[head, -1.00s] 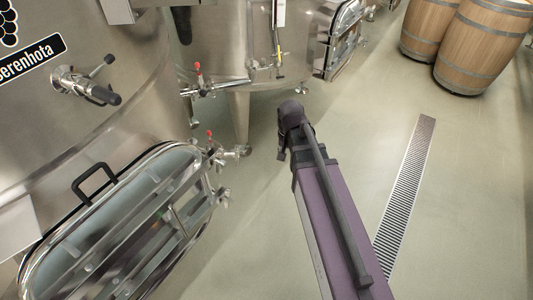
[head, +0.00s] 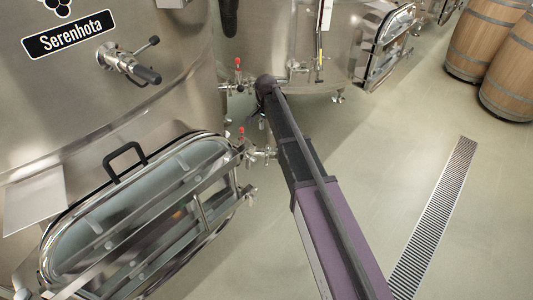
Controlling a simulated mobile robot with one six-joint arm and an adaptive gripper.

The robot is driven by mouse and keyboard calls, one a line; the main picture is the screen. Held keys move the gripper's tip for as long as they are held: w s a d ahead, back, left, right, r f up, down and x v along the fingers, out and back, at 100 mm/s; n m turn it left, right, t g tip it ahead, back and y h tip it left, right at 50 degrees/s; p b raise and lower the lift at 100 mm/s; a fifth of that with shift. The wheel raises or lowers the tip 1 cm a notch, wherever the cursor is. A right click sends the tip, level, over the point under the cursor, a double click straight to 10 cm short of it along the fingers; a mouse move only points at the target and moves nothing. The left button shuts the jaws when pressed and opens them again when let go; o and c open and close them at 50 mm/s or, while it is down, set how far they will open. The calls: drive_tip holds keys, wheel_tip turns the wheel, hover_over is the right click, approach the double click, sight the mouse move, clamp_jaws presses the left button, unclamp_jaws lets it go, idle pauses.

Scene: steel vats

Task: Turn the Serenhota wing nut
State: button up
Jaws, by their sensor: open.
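The Serenhota vat is the large steel tank at the left, with its black Serenhota label (head: 68,35) near the top. Low on it is an oval hatch (head: 140,215) with steel cross bars and a black handle. A small metal wing nut (head: 249,192) shows at the hatch's right end, left of my arm and apart from it. My arm runs from the bottom right up to a dark joint beside the vat's valves. I cannot make out my gripper's fingers; they are hidden or out of frame.
Red-handled valves (head: 239,66) stick out near my arm's far end. A tap with a dark handle (head: 146,74) juts from the vat. A second vat (head: 270,30) stands behind. Barrels (head: 484,40) are at the top right. The floor around the drain grate (head: 438,210) is clear.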

sight(267, 155)
drive_tip(key=shift+f, duration=0.1)
idle(0.3)
wheel_tip(267, 155, down, 14)
drive_tip(key=b, duration=1.3)
drive_tip(key=shift+r+b, duration=0.25)
drive_tip(key=shift+b, duration=0.15)
clamp_jaws()
